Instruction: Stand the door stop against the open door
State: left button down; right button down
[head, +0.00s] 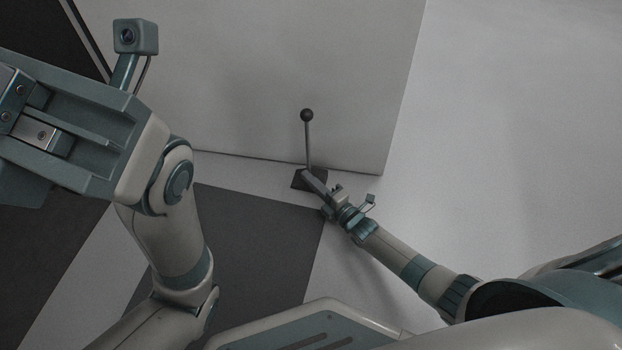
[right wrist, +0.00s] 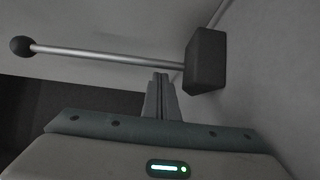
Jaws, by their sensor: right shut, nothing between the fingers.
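The door stop, a dark block (head: 299,181) with a thin upright metal rod (head: 308,143) and a dark ball on top, stands on the floor at the foot of the pale door (head: 290,75). I cannot tell whether the block touches the door. My right gripper (head: 308,174) is shut and empty, low down beside the block and the rod's foot. In the right wrist view its closed fingers (right wrist: 161,97) point toward the stop's rod and block (right wrist: 205,60), apart from them. My left gripper (head: 25,120) is high at the left; its fingertips are not clear.
A dark grey floor area (head: 235,245) lies in front of the door, with pale floor (head: 500,150) open to the right. A dark panel (head: 40,35) with a pale edge is at the upper left.

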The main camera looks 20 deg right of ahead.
jog(key=shift+d, duration=0.1)
jog(key=shift+w+d, duration=0.1)
jog(key=shift+w, duration=0.1)
jog(key=shift+w+d, duration=0.65)
jog(key=shift+d, duration=0.25)
jog(key=shift+s, duration=0.1)
